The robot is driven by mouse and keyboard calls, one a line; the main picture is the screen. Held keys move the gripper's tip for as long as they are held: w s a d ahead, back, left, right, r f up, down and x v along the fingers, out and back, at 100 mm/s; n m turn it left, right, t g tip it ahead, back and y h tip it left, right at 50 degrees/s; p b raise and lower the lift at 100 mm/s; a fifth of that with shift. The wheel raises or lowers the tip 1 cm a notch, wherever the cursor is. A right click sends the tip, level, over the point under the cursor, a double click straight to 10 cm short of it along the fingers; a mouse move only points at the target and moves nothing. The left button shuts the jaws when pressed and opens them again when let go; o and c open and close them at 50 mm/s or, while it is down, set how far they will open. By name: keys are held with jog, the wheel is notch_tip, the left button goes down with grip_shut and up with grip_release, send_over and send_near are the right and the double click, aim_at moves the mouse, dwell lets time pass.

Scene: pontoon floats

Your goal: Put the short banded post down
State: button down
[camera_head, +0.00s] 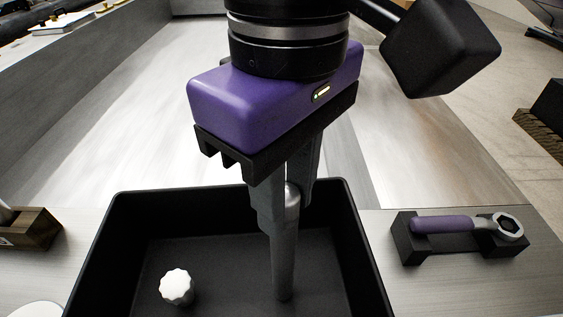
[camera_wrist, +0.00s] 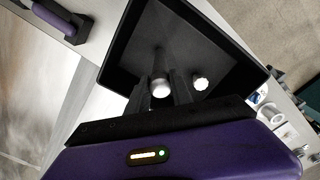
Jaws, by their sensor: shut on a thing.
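My gripper (camera_head: 284,205) hangs over the black bin (camera_head: 120,240) and is shut on the short banded post (camera_head: 283,265). The post is a grey cylinder with a lighter, silvery upper end (camera_head: 292,203); it is nearly upright and reaches down inside the bin. Its banding is not clear here. Whether its lower end touches the bin floor I cannot tell. In the wrist view the pale end of the post (camera_wrist: 161,88) shows between the two dark fingers. My fingers hide part of its upper side.
A white knobbed piece (camera_head: 176,287) is in the bin, left of the post. A purple-handled ring wrench (camera_head: 450,224) lies on a black holder (camera_head: 412,248) right of the bin. A wooden block (camera_head: 30,228) stands at left.

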jog(key=shift+f, duration=0.6)
jog(key=c, duration=1.1)
grip_release()
jog(key=shift+c, duration=0.2)
jog(key=shift+r, duration=0.1)
notch_tip(320, 180, up, 12)
jog(key=b, duration=0.1)
